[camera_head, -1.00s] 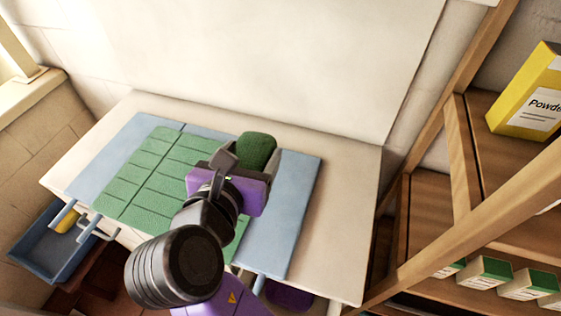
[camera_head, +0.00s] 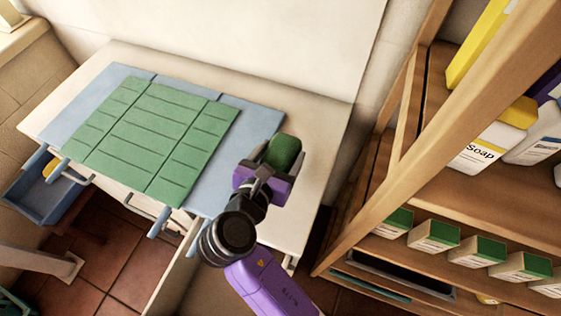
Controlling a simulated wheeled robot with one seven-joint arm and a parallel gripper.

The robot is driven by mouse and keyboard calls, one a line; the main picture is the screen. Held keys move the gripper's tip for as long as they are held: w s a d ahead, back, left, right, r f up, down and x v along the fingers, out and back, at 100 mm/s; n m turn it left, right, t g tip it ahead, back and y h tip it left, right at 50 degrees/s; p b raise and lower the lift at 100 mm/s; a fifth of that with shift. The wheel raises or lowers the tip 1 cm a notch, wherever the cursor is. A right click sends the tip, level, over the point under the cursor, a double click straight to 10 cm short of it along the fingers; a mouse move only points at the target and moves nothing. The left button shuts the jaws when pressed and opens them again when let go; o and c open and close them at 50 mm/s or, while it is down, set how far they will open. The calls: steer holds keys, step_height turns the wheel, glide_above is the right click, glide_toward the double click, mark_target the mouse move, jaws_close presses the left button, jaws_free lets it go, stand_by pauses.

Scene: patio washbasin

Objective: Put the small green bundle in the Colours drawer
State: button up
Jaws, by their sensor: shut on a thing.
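The small green bundle (camera_head: 286,149) is a rounded, textured green piece. My gripper (camera_head: 279,158) is shut on it, with a finger on each side. It holds the bundle at the right end of the pale table (camera_head: 312,116), just right of the blue mat. The height above the table is hard to tell. An open blue drawer (camera_head: 38,206) sticks out at the lower left, with something yellow inside. No label shows on it, so I cannot tell whether it is the Colours drawer.
A green folded-looking sheet (camera_head: 150,135) lies flat on the blue mat (camera_head: 248,118). A wooden shelf (camera_head: 513,185) on the right holds a Soap container (camera_head: 480,147) and several green-topped boxes (camera_head: 434,235). Tiled floor shows at the lower left.

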mark_target(280, 163)
steer(key=shift+f, duration=2.1)
steer(key=o, duration=1.4)
steer(key=shift+f, duration=0.1)
steer(key=shift+a, duration=0.1)
